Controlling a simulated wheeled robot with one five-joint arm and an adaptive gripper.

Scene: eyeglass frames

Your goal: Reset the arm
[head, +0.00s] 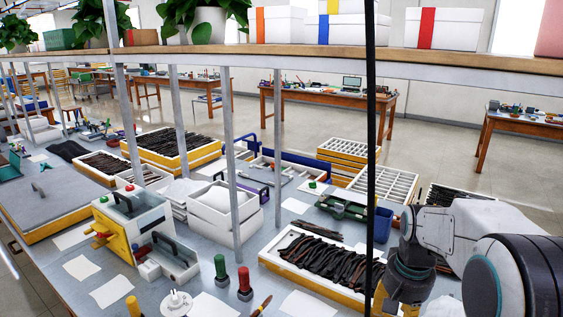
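My arm reaches in from the right edge, with white links and dark joints, and its wrist bends downward in front of the worktable (228,262). My gripper (402,287) is at the lower end of this arm, near the bottom edge of the view. Its fingers cannot be made out, so I cannot tell whether it is open or holds anything. It appears in front of the right end of a yellow-sided tray (310,289) filled with dark eyeglass frames (335,259). Whether it touches the tray cannot be told.
A dark vertical post (370,150) stands just left of my wrist. A shelf (290,55) with boxes and plants spans above. A blue cup (383,225), a green tray (342,207), white bins (222,208) and red and green-handled tools (244,283) crowd the table.

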